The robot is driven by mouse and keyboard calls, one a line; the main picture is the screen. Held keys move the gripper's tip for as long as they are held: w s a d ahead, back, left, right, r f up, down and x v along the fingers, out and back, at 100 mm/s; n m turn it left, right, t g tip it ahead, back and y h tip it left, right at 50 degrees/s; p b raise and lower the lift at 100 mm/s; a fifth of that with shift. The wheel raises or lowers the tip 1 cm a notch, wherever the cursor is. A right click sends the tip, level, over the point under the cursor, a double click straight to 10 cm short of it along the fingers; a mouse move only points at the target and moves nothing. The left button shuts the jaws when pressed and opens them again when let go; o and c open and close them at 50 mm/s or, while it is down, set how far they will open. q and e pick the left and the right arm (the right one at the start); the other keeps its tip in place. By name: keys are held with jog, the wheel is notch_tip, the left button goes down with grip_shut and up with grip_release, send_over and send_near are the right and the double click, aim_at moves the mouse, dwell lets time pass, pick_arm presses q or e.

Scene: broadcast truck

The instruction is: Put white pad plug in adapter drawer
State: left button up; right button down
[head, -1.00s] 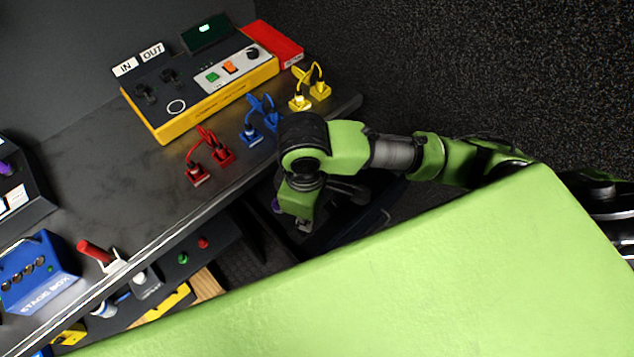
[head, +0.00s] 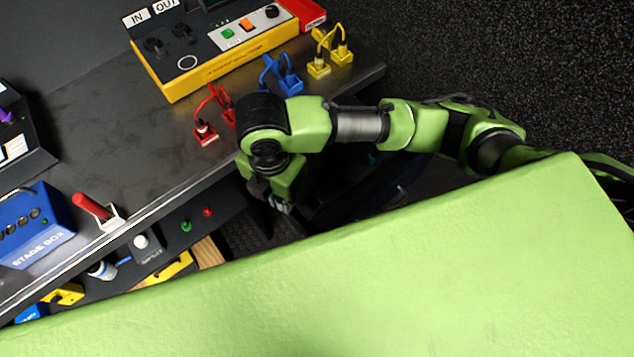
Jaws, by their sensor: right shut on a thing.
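My right gripper (head: 277,200) points down beside the front edge of the table, below the red plugs. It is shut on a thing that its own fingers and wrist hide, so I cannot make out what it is. I cannot pick out the white pad plug for certain. A dark, drawer-like open space (head: 345,198) lies right of the gripper, partly covered by my right arm and a large green surface. Whether this is the adapter drawer is not clear. My left gripper is not in view.
The dark table (head: 130,140) carries a yellow-sided console (head: 220,68), red plugs (head: 206,134), blue plugs (head: 290,84), yellow plugs (head: 319,68) and a blue stage box (head: 32,228). A lower shelf holds a green knob (head: 186,225), a red knob (head: 208,211) and a white-topped small box (head: 147,247).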

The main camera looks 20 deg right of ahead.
jog(key=shift+w+d+f, duration=0.7)
jog(key=shift+d+f, duration=0.7)
jog(key=shift+f, duration=0.45)
jog(key=shift+w+d+f, duration=0.65)
jog(key=shift+d+f, duration=0.7)
jog(key=shift+f, duration=0.45)
jog(key=shift+w+d+f, duration=0.7)
jog(key=shift+d+f, duration=0.7)
jog(key=shift+f, duration=0.45)
jog(key=shift+f, duration=0.1)
jog(key=shift+f, duration=0.5)
jog(key=c, duration=2)
grip_release()
jog(key=shift+r, duration=0.1)
notch_tip(320, 180, up, 13)
jog(key=shift+r, duration=0.1)
